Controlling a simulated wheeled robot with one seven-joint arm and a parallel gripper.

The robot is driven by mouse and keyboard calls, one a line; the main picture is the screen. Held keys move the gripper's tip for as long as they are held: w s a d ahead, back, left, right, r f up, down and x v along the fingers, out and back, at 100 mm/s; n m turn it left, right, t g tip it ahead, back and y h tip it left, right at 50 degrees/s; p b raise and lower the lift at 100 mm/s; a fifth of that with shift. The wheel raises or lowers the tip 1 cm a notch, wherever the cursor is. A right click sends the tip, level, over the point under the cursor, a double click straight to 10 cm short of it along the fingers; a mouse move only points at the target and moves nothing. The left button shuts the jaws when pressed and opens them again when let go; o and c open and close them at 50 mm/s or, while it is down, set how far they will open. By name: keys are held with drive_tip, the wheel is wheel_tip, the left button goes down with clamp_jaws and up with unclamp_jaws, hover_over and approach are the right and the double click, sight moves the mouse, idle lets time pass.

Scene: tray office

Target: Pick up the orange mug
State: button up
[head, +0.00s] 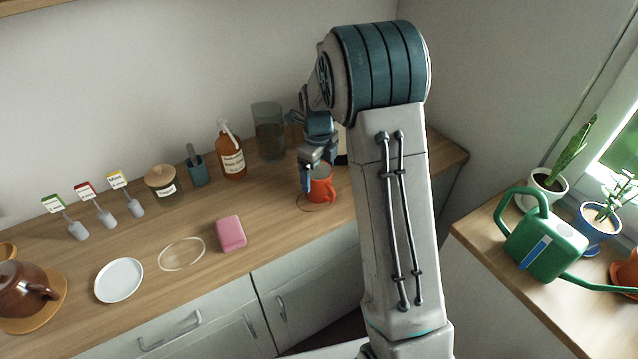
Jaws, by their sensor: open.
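One finger shows in front of the mug's left rim. The other finger is hard to make out, and I cannot tell whether either finger touches the mug. The top of the mug is partly hidden by the gripper.
A glass vase (268,130) and an amber spray bottle (231,155) stand behind the mug to the left. A pink box (231,233) and a white plate (118,281) lie on the counter (275,240). A green watering can (545,245) and plants stand at right.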

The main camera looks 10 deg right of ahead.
sight(319, 178)
drive_tip(key=shift+w+f, duration=0.1)
drive_tip(key=shift+f, duration=1.5)
drive_tip(key=shift+c, duration=0.3)
drive_tip(key=c, duration=1.2)
drive_tip(key=shift+r, duration=0.1)
